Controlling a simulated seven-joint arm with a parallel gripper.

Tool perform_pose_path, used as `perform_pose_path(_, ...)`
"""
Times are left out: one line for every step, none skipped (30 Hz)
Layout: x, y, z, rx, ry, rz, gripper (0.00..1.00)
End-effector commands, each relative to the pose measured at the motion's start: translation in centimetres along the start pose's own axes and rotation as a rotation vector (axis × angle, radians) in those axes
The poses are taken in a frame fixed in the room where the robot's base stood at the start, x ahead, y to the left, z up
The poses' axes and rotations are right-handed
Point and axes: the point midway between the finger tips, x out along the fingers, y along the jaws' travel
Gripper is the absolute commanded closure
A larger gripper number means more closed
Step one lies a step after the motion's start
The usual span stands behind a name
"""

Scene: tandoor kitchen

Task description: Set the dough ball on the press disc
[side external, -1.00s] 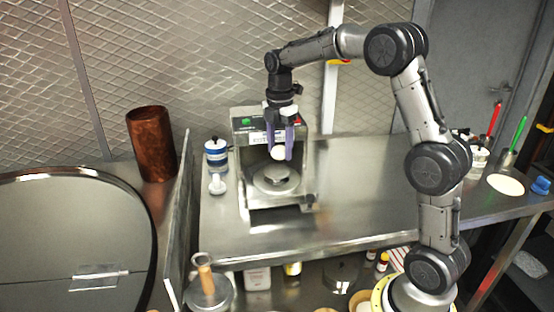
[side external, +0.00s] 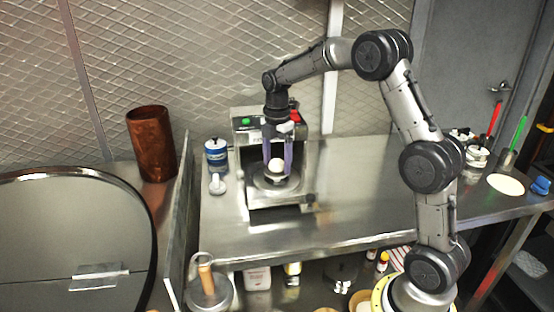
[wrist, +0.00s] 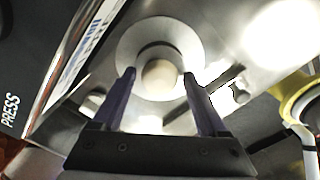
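The pale, round dough ball (side external: 277,165) is at the press disc (side external: 264,181), a round metal plate in the press on the steel counter. It seems to rest on the disc, though the exact contact is hard to see. My gripper (side external: 277,172) points down, with its two purple fingers on either side of the ball. In the wrist view, the ball (wrist: 159,76) sits between the fingertips (wrist: 159,76) with a narrow gap on each side, so the gripper looks open. The disc (wrist: 190,45) shows around and behind the ball there.
The press housing (side external: 242,124) stands close behind my gripper. A blue-and-white jar (side external: 215,152) and a small white item (side external: 217,184) stand to its left. A copper cylinder (side external: 152,145) is farther left. The counter (side external: 355,185) to the right is clear.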

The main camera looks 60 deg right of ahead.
Motion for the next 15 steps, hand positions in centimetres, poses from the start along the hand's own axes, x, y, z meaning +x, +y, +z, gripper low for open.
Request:
perform_pose_path(0.0, 0.0, 0.0, 0.000, 0.000, 0.000, 0.13)
perform_pose_path(0.0, 0.0, 0.0, 0.000, 0.000, 0.000, 0.12)
perform_pose_path(0.0, 0.0, 0.0, 0.000, 0.000, 0.000, 0.12)
perform_pose_path(0.0, 0.0, 0.0, 0.000, 0.000, 0.000, 0.12)
perform_pose_path(0.0, 0.0, 0.0, 0.000, 0.000, 0.000, 0.12)
perform_pose_path(0.0, 0.0, 0.0, 0.000, 0.000, 0.000, 0.12)
perform_pose_path(0.0, 0.0, 0.0, 0.000, 0.000, 0.000, 0.12)
perform_pose_path(0.0, 0.0, 0.0, 0.000, 0.000, 0.000, 0.12)
perform_pose_path(0.0, 0.0, 0.0, 0.000, 0.000, 0.000, 0.12)
perform_pose_path(-0.1, 0.0, 0.0, 0.000, 0.000, 0.000, 0.12)
perform_pose_path(-0.2, 0.0, 0.0, 0.000, 0.000, 0.000, 0.12)
perform_pose_path(-0.4, 0.0, 0.0, 0.000, 0.000, 0.001, 0.12)
perform_pose_path(-0.7, 0.0, 0.0, 0.000, 0.000, 0.001, 0.12)
perform_pose_path(-1.0, 0.1, 0.0, 0.000, 0.000, 0.002, 0.12)
perform_pose_path(-1.4, 0.1, 0.0, 0.000, -0.001, 0.003, 0.12)
